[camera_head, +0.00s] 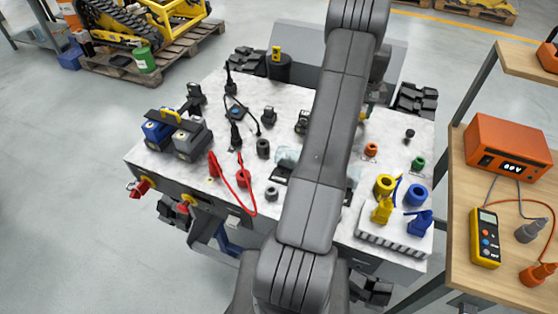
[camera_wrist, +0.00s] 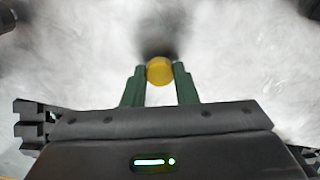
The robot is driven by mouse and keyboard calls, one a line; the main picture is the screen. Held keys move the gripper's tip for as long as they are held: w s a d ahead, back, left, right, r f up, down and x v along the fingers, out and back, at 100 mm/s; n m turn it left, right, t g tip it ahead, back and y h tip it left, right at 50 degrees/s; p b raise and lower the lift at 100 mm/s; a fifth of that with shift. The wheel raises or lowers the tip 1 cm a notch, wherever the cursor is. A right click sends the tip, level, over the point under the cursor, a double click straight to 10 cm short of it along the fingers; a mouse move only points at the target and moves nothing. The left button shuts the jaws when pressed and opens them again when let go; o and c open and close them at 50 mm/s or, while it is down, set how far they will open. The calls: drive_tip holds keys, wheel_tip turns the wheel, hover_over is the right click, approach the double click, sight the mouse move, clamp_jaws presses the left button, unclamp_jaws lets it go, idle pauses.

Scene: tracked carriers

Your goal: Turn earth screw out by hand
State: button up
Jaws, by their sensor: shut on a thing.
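A round yellow knob, which I take to be the earth screw (camera_wrist: 159,69), shows in the middle of the wrist view above the pale marbled top. My gripper (camera_wrist: 160,76) has its two green fingers shut on this knob, one on each side. A dark blurred patch lies just beyond the knob. Whether the screw still sits in its thread cannot be seen. In the head view my arm covers most of this spot, so the screw does not show clearly there.
At right, a wooden bench (camera_head: 462,265) holds an orange supply unit (camera_head: 507,148) and a yellow meter (camera_head: 485,237).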

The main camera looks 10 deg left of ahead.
drive_tip(key=n, duration=0.3)
drive_tip(key=shift+n, duration=0.3)
drive_tip(key=n, duration=0.3)
drive_tip(key=shift+f+n, duration=0.1)
drive_tip(key=shift+n, duration=0.2)
drive_tip(key=n, duration=0.6)
drive_tip(key=o, duration=0.8)
